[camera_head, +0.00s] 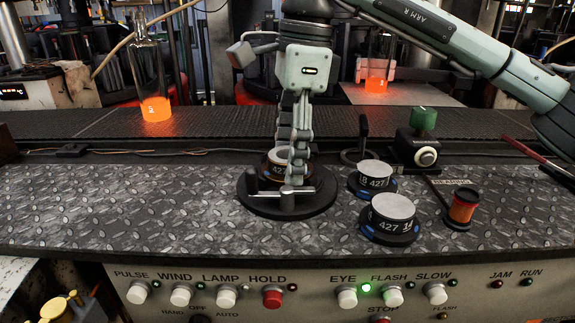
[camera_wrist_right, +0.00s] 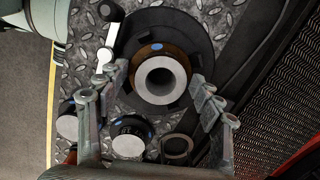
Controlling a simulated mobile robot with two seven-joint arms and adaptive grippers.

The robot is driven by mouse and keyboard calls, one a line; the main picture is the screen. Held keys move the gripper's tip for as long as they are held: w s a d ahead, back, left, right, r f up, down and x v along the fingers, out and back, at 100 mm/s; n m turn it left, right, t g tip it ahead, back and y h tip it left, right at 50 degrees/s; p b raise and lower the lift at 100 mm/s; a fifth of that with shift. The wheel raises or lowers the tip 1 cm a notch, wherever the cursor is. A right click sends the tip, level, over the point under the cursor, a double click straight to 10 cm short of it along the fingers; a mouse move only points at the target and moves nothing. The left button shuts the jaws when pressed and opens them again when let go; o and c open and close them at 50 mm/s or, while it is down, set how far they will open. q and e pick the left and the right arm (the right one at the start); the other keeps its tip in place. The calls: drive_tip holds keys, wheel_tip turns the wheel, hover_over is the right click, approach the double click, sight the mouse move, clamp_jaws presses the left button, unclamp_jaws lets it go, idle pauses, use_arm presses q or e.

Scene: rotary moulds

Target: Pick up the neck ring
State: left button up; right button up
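A hollow ring piece (camera_head: 274,172), grey on top with a bronze band marked 427, sits on a black round base (camera_head: 262,201) and looks like the neck ring. In the right wrist view the ring piece (camera_wrist_right: 182,72) shows its open centre. My right gripper (camera_head: 299,172) points down in front of it and partly hides it. In the wrist view my right gripper (camera_wrist_right: 160,88) is open, its fingers apart on either side of the ring's near half. I cannot tell whether they touch it. My left gripper is not in view.
Two solid-topped 427 pieces with blue marks, a rear one (camera_head: 375,170) and a front one (camera_head: 391,208), stand right of the base. A metal handle (camera_head: 285,191) is at the base's front. A copper spool (camera_head: 463,207) and green-topped switch (camera_head: 423,120) stand further right. Plate at left is clear.

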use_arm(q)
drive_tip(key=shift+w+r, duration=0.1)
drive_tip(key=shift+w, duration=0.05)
use_arm(e)
drive_tip(key=c, duration=0.8)
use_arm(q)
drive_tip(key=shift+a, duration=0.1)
use_arm(e)
drive_tip(key=shift+r, duration=0.15)
